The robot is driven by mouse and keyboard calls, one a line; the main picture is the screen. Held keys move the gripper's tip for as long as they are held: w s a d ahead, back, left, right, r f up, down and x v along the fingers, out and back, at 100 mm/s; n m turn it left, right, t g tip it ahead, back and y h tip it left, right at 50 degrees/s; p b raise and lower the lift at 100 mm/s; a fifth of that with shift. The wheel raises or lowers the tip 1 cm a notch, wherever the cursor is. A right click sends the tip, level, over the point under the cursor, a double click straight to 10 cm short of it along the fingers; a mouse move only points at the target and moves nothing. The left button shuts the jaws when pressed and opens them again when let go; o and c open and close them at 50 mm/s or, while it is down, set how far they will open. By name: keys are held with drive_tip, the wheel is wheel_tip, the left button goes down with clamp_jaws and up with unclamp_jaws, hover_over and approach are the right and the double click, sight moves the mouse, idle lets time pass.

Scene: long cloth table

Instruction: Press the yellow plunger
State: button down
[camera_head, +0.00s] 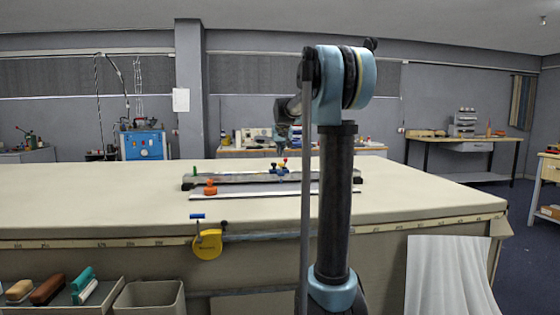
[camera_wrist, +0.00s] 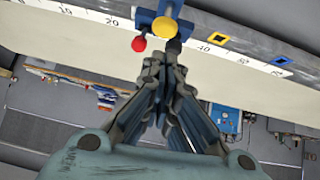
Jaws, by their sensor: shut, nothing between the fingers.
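The yellow plunger (camera_wrist: 165,27) is a round yellow cap on a blue carriage (camera_wrist: 146,17) on a grey rail with a number scale. A red ball knob (camera_wrist: 139,44) sits beside it. In the head view the yellow plunger (camera_head: 285,160) stands small on the rail at the middle of the table. My gripper (camera_wrist: 172,54) is shut and empty, its fingertips close to the plunger in the wrist view. A dark piece at the tips partly blends with them; I cannot tell whether they touch anything. In the head view my gripper (camera_head: 281,149) is small, just above the carriage.
The grey rail (camera_head: 235,179) lies across the cloth table (camera_head: 110,200). A yellow tape reel (camera_head: 208,243) hangs at the front edge. The left tabletop is clear.

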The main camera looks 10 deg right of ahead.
drive_tip(key=v, duration=0.7)
drive_tip(key=shift+r, duration=0.25)
drive_tip(key=shift+s, duration=0.2)
drive_tip(key=s+f+g, duration=0.1)
drive_tip(key=s+f, duration=0.4)
drive_tip(key=s, duration=0.3)
drive_tip(key=s+f+g, duration=0.1)
drive_tip(key=s+f, duration=0.5)
drive_tip(key=s, duration=0.3)
drive_tip(key=s+d+f+g, duration=0.1)
drive_tip(key=s+f, duration=0.4)
drive_tip(key=s, duration=0.4)
drive_tip(key=shift+f, duration=0.35)
drive_tip(key=s+f+g, duration=0.3)
drive_tip(key=s+f, duration=1.7)
drive_tip(key=s, duration=0.3)
drive_tip(key=shift+f+g, duration=0.3)
drive_tip(key=shift+g, duration=0.1)
drive_tip(key=shift+a, duration=0.1)
